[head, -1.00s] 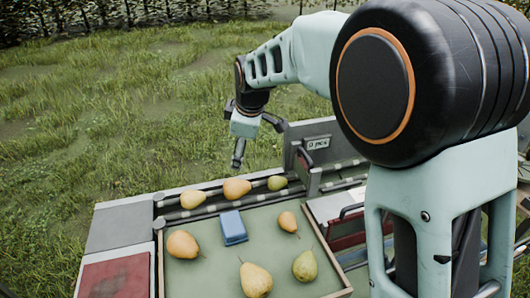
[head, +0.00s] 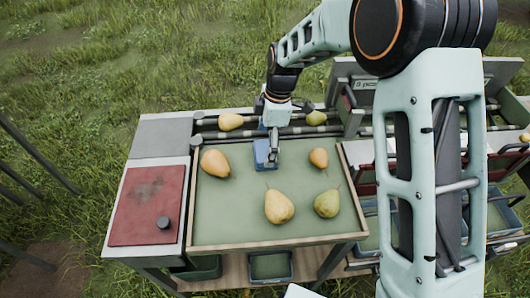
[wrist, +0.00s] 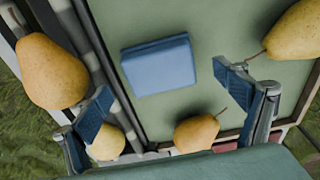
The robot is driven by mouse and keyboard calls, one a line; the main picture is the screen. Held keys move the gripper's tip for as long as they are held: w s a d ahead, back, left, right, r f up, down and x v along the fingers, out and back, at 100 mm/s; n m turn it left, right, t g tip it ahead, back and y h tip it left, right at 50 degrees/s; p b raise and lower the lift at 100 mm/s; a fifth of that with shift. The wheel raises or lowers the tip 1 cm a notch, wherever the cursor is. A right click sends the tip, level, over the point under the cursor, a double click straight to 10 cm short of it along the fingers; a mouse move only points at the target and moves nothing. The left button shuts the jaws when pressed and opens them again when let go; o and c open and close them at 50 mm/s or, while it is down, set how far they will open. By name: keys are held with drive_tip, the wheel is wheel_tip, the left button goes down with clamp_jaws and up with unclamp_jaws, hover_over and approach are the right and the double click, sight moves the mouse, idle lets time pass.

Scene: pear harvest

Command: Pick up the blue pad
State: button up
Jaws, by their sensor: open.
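The blue pad (head: 261,158) is a small block lying on the green tray (head: 225,215), near its back edge. In the head view my gripper (head: 271,143) is over it and hides part of it. In the wrist view the whole blue pad (wrist: 160,66) shows, slightly tilted in the picture. My gripper (wrist: 166,95) is open and empty, one finger to the pad's lower left and one at its right. The pad lies below the fingers, not between them; no contact shows.
Several pears share the tray: one left of the pad (head: 215,163), a small one right (head: 318,158), two in front (head: 279,206) (head: 327,203). More pears (head: 230,121) lie on the rails behind. A red mat (head: 148,205) with a dark knob is left. The tray has a raised wooden rim (head: 275,246).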

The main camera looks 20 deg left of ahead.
sight(265, 150)
wheel_tip(265, 150, down, 3)
drive_tip(key=shift+s+a+f, duration=0.1)
drive_tip(key=shift+a+f, duration=0.05)
drive_tip(key=shift+c, duration=0.3)
drive_tip(key=c, duration=1.2)
